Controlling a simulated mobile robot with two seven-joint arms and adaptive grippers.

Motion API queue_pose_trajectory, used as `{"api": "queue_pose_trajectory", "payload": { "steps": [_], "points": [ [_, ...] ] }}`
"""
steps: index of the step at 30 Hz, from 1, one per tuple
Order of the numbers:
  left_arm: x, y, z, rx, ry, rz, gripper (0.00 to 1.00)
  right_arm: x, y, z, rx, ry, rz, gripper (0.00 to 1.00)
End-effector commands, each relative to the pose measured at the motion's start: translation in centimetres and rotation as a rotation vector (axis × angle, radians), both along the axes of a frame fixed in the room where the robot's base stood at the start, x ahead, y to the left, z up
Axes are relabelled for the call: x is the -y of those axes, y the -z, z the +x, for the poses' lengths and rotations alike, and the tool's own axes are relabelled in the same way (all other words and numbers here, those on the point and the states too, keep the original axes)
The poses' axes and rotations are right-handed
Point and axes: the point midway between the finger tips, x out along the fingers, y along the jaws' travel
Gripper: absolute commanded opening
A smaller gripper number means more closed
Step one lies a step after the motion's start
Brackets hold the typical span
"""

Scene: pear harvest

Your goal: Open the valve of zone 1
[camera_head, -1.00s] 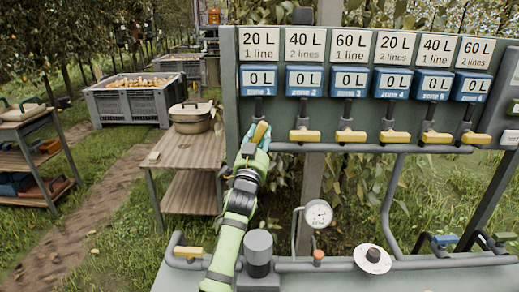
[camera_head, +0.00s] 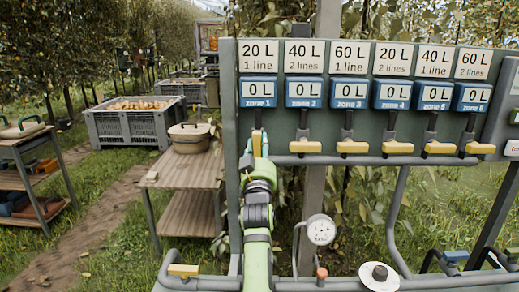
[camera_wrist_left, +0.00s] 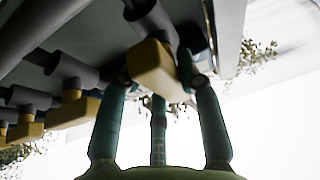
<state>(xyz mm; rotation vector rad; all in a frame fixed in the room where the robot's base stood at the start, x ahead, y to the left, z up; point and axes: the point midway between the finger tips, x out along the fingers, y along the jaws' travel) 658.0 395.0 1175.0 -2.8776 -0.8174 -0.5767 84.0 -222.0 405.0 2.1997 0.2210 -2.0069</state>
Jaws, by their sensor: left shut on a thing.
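The zone 1 valve hangs under the blue "zone 1" counter (camera_head: 258,92), which reads 0 L, below the "20 L, 1 line" label. My left gripper (camera_head: 256,142) is at this valve, mostly covering it in the head view; only a narrow yellow part shows between the fingers. In the left wrist view, the yellow valve handle (camera_wrist_left: 152,68) is between the green fingers of my left gripper (camera_wrist_left: 160,85), which are shut on it. The handle's exact angle is hard to tell. My right gripper is not in view.
Several other yellow valve handles, such as zone 2's (camera_head: 305,147), sit crosswise along the grey pipe to the right. A pressure gauge (camera_head: 320,230) stands below. A wooden side table (camera_head: 186,172) with a lidded pot (camera_head: 190,137) is at the left.

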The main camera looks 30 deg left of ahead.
Motion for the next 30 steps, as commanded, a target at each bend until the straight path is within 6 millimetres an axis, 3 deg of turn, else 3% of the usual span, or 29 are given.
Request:
{"api": "queue_pose_trajectory", "payload": {
  "steps": [9, 10, 11, 23, 30],
  "points": [
    [0.0, 0.1, 0.0, 0.002, 0.003, -0.009, 0.02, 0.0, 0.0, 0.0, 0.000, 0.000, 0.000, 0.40],
    [0.0, 0.1, 0.0, 0.002, 0.003, -0.009, 0.47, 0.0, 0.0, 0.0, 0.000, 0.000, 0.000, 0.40],
    [0.0, 0.1, 0.0, 0.003, 0.003, -0.008, 0.59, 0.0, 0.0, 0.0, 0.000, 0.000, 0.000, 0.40],
    [0.0, -0.5, 0.0, 0.004, 0.002, -0.003, 0.59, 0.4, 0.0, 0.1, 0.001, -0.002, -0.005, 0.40],
    [0.0, -4.5, 0.0, 0.009, 0.001, -0.003, 0.59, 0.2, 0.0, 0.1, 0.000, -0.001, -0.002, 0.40]
  ]
}}
